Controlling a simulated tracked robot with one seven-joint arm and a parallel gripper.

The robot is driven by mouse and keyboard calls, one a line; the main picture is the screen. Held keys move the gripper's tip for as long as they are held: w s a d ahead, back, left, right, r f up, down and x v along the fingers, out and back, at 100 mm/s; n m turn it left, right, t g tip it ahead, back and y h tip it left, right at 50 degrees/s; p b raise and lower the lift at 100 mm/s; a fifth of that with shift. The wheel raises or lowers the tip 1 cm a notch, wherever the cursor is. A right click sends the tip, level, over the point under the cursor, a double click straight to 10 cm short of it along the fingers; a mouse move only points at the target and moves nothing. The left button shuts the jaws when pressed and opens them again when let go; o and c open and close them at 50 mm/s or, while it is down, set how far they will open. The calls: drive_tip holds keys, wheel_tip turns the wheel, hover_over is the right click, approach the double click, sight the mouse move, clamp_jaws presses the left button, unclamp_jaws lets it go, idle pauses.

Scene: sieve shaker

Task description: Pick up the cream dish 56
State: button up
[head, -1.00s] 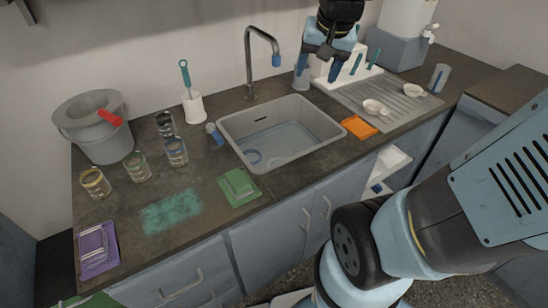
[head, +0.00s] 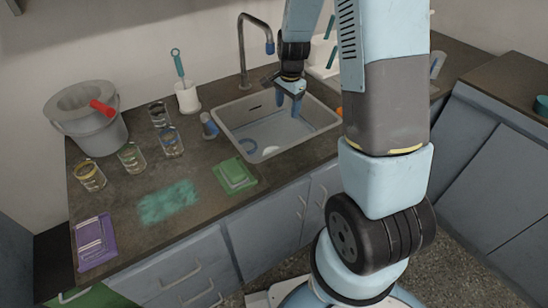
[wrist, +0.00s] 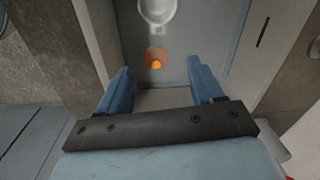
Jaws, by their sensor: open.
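A pale, rounded dish (head: 270,150) lies in the near part of the sink (head: 228,135) in the head view. A pale dish (wrist: 158,11), cut off by the top edge, shows in the wrist view on the basin floor. I see no number, so I cannot tell whether it is dish 56. My gripper (head: 288,106) is over the sink, pointing down. It is open and empty in the wrist view (wrist: 160,70), apart from the dish, which lies beyond the fingertips. My arm hides most of the drainboard on the right.
The tap (head: 243,55) stands behind the sink. A green block (head: 234,174), glass beakers (head: 131,157), a grey bucket (head: 88,125) and a purple item (head: 95,242) are to the left. An orange spot (wrist: 155,59) shows on the basin floor.

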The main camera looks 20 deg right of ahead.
drive_tip(key=shift+m+g, duration=0.3)
drive_tip(key=shift+m, duration=0.6)
drive_tip(key=f, duration=1)
drive_tip(key=w+f, duration=0.1)
drive_tip(key=f, duration=0.4)
drive_tip(key=shift+d+f, duration=0.1)
drive_tip(key=shift+d, duration=0.1)
drive_tip(key=shift+a+f, duration=0.15)
drive_tip(key=shift+f, duration=1.2)
drive_tip(key=shift+a+f, duration=0.15)
drive_tip(key=shift+f, duration=1.15)
drive_tip(key=shift+c, duration=0.5)
clamp_jaws()
drive_tip(key=shift+r, duration=0.2)
